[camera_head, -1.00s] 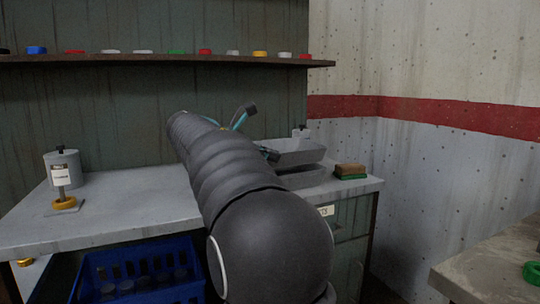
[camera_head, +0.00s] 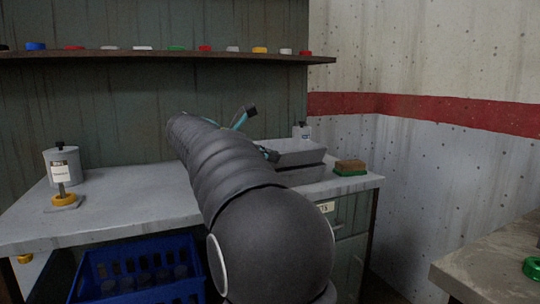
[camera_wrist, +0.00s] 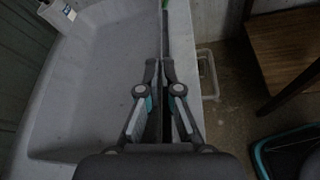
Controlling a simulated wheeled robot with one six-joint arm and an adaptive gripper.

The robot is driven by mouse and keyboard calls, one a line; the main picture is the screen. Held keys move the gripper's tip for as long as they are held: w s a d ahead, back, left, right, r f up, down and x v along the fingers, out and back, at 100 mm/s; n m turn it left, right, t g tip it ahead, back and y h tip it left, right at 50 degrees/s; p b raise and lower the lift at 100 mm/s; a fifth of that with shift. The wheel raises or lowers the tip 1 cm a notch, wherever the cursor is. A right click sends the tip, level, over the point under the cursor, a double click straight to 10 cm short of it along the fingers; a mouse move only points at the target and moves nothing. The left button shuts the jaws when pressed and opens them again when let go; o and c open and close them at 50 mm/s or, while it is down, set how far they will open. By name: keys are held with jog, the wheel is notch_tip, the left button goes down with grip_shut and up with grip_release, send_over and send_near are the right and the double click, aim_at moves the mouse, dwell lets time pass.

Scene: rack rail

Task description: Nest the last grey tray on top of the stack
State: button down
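A grey tray (camera_head: 300,150) is at the right end of the workbench, on or just over the stack of grey trays (camera_head: 302,175). I see no clear gap between them in the head view. The tray's inside (camera_wrist: 95,85) fills the left of the wrist view and looks empty. My gripper (camera_wrist: 160,68) has its two fingers close together, one on each side of the tray's thin side wall, shut on it. In the head view my arm hides the left part of the tray and stack, and only part of my gripper (camera_head: 258,135) shows.
A white bottle (camera_head: 302,131) stands behind the tray; a brown and green sponge (camera_head: 350,168) lies to its right. A grey canister (camera_head: 62,165) and a small stand with a yellow ring (camera_head: 63,200) are at left. A shelf (camera_head: 200,58) runs above. A blue crate (camera_head: 140,272) sits below.

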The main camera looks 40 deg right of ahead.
jog(key=shift+f+b, duration=0.45)
jog(key=shift+f, duration=0.8)
dwell(0.3)
jog(key=c, duration=1.2)
grip_release()
jog(key=shift+c, duration=0.2)
jog(key=shift+c, duration=0.8)
jog(key=shift+a, duration=0.1)
jog(key=shift+w+a+r+p, duration=0.1)
jog(key=shift+a+r+p, duration=0.65)
jog(key=shift+p, duration=0.25)
jog(key=a+r, duration=0.3)
jog(key=r, duration=0.4)
jog(key=shift+w+r, duration=0.15)
